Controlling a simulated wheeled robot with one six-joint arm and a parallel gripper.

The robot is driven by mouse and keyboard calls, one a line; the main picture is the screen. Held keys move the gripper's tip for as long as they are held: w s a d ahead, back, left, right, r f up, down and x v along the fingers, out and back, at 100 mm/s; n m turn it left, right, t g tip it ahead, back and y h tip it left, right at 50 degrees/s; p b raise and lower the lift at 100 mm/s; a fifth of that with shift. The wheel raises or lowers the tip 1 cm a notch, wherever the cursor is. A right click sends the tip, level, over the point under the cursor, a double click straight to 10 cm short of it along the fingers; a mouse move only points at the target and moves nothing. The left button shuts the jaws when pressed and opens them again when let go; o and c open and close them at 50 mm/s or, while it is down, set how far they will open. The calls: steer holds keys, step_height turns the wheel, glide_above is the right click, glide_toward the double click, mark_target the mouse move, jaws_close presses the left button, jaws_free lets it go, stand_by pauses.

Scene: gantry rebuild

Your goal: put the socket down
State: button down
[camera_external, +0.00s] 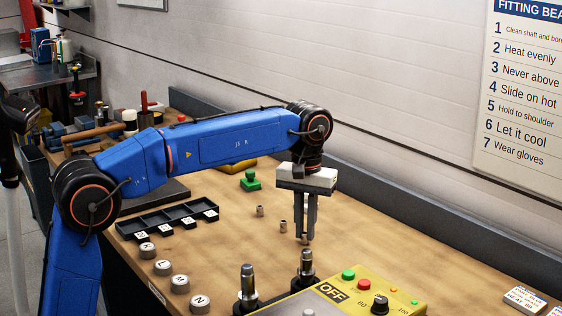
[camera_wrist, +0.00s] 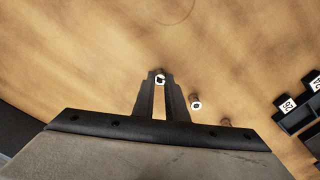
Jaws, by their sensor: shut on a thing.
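My gripper (camera_external: 306,235) points straight down over the wooden bench and is shut on a small metal socket (camera_external: 305,241). In the wrist view the held socket (camera_wrist: 160,79) shows its bright ring end between the fingertips of my gripper (camera_wrist: 160,84). It is low over the bench top; I cannot tell whether it touches the wood. Two other small sockets stand on the bench to the left of my gripper, a nearer one (camera_external: 282,224) and a farther one (camera_external: 260,211). They also show in the wrist view, one beside the fingers (camera_wrist: 195,104) and one partly hidden (camera_wrist: 225,122).
A black compartment tray (camera_external: 170,221) with number labels lies to the left. Round lettered caps (camera_external: 163,267) line the bench's front edge. Upright metal shafts (camera_external: 307,263) and a yellow control box (camera_external: 350,298) stand in front. A green piece (camera_external: 250,181) lies behind. Bench right of my gripper is clear.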

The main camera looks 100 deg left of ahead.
mark_target(305, 243)
steer(key=shift+f, duration=0.1)
steer(key=c, duration=1.8)
jaws_free()
steer(key=shift+o, duration=0.2)
step_height(305, 243, up, 12)
steer(key=shift+d, duration=0.1)
